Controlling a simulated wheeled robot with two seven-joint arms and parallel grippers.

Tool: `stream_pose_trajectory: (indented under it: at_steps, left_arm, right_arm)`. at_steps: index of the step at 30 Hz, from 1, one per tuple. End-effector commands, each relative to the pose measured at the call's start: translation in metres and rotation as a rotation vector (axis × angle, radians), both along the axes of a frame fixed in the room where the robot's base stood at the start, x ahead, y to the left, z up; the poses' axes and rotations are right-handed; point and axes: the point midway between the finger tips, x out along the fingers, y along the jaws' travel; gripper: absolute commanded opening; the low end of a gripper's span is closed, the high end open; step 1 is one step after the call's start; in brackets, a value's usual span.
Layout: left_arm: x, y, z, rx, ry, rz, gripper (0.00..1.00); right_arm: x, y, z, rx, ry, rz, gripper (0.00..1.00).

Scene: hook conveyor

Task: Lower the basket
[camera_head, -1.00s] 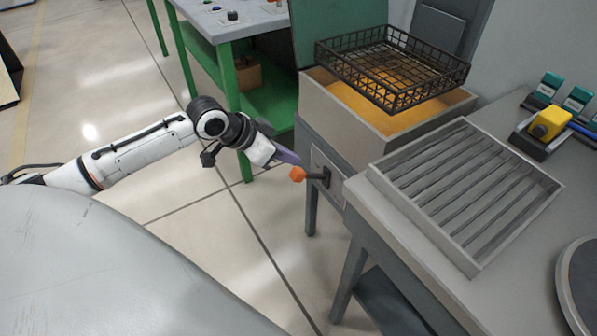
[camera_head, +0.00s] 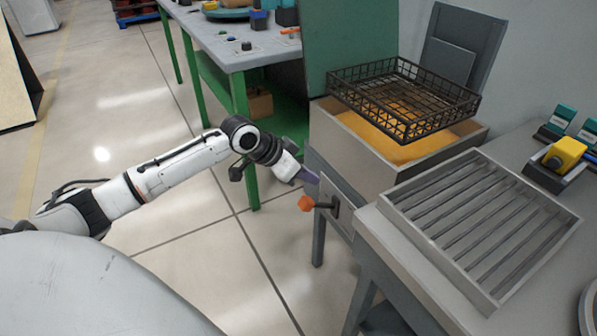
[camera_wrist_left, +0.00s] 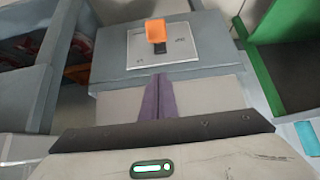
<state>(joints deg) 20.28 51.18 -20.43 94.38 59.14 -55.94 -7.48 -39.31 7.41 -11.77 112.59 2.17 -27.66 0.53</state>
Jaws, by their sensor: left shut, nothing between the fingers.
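The black wire basket (camera_head: 402,97) hangs or rests just above the fryer-like box (camera_head: 385,165) filled with orange-yellow liquid. An orange-knobbed lever (camera_head: 306,203) sticks out from a plate on the box's front; the knob also shows in the left wrist view (camera_wrist_left: 156,30). My left gripper (camera_head: 308,177) has purple fingers, is shut and empty, and is just above and left of the knob in the head view. In the left wrist view its fingers (camera_wrist_left: 157,97) point toward the lever plate, apart from the knob. My right gripper is not in view.
A grey slatted tray (camera_head: 478,225) lies on the counter at the right. A yellow item (camera_head: 565,154) in a dark holder stands behind it. A green-legged table (camera_head: 235,50) with small parts is at the back left. The floor between is open.

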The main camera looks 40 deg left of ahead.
Motion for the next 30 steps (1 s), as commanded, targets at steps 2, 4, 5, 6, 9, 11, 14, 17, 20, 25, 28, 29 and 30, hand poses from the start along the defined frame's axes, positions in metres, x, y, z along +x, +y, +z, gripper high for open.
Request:
stream_pose_trajectory:
  at_steps: [2,4,5,6,9,11,14,17,20,25,28,29,30]
  left_arm:
    - [0.012,-0.006,-0.014,-0.006,-0.001,0.001,0.00]
    - [0.020,-0.010,-0.024,-0.003,-0.001,-0.001,0.00]
    - [0.016,-0.007,-0.030,0.000,0.003,0.000,0.00]
    - [0.010,-0.004,-0.035,0.003,0.004,0.001,0.00]
    - [0.003,-0.002,-0.045,0.002,0.003,-0.001,0.00]
    - [0.000,-0.001,-0.049,0.002,0.000,-0.001,0.00]
    - [-0.003,0.001,-0.054,0.002,-0.001,-0.001,0.00]
    - [-0.003,0.001,-0.055,0.002,-0.002,-0.001,0.00]
    - [-0.003,0.001,-0.055,0.001,-0.003,-0.001,0.00]
    - [-0.004,0.001,-0.055,0.001,-0.001,0.000,0.00]
    - [-0.003,0.000,-0.056,-0.001,-0.005,-0.003,0.00]
    - [-0.003,-0.001,-0.057,-0.003,-0.008,-0.005,0.00]
    - [-0.002,-0.003,-0.059,-0.005,-0.013,-0.009,0.00]
  right_arm:
    - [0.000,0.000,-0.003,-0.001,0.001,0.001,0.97]
    - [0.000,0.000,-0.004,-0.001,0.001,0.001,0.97]
    - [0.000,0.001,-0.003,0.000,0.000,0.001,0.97]
    - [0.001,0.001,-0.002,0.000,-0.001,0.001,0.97]
    - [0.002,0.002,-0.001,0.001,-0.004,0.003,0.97]
    - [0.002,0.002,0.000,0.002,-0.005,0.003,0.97]
    - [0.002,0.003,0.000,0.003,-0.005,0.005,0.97]
    - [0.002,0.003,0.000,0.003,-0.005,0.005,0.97]
    - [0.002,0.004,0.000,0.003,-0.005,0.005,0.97]
    - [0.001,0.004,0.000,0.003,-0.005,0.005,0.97]
    - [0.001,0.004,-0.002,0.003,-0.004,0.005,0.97]
    - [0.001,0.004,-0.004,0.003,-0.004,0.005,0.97]
    - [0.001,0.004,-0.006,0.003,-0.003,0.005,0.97]
